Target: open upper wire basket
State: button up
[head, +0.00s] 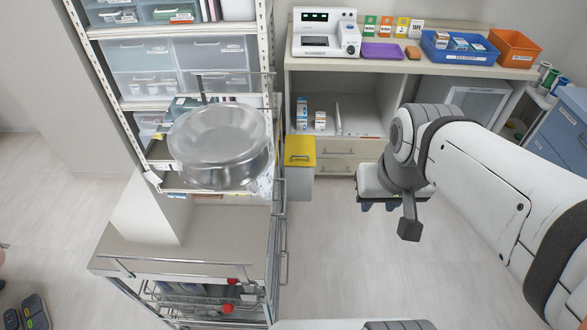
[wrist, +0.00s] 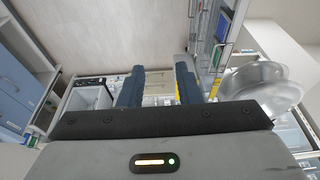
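The cart (head: 184,253) stands at the lower left of the head view. Under its top is a wire basket (head: 205,291), which I take for the upper one; it holds red-capped items, and its lower part is cut off by the frame. I cannot tell whether it is pulled out at all. My gripper (head: 379,206) hangs to the right of the cart, well apart from it, over open floor. In the wrist view the two dark blue fingers of my gripper (wrist: 160,86) stand apart with nothing held between them.
Steel basins (head: 218,148) stand above the cart's back end. A yellow-lidded bin (head: 299,152) stands beside the shelving. A counter (head: 390,66) with a device, a blue tray (head: 458,47) and an orange bin (head: 514,47) runs along the back. The floor right of the cart is clear.

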jog(key=w+a+f+m+g+y+b, duration=0.2)
jog(key=a+f+m+y+b, duration=0.1)
jog(key=f+m+b, duration=0.5)
jog(key=w+a+f+m+g+y+b, duration=0.1)
jog(key=w+a+f+m+y+b, duration=0.3)
jog(key=f, duration=0.7)
jog(key=w+a+f+m+g+y+b, duration=0.1)
jog(key=a+f+m+g+y+b, duration=0.15)
jog(key=f+m+b, duration=0.5)
jog(key=w+f+m+t+y+b, duration=0.25)
jog(key=w+f+m+b, duration=0.35)
jog(key=f, duration=0.4)
jog(key=w+f+m+t+y+b, duration=0.1)
jog(key=w+f+m+t+b, duration=0.3)
jog(key=f+m, duration=0.45)
jog(key=w+f+m+t+y+b, duration=0.1)
jog(key=w+f+m+t+b, duration=0.1)
jog(key=w+f+m+b, duration=0.6)
jog(key=a+f+n+b, duration=0.1)
jog(key=a+f+n, duration=0.1)
jog(key=a, duration=0.4)
jog(key=shift+w+f, duration=0.25)
jog(key=shift+f, duration=0.55)
grip_shut()
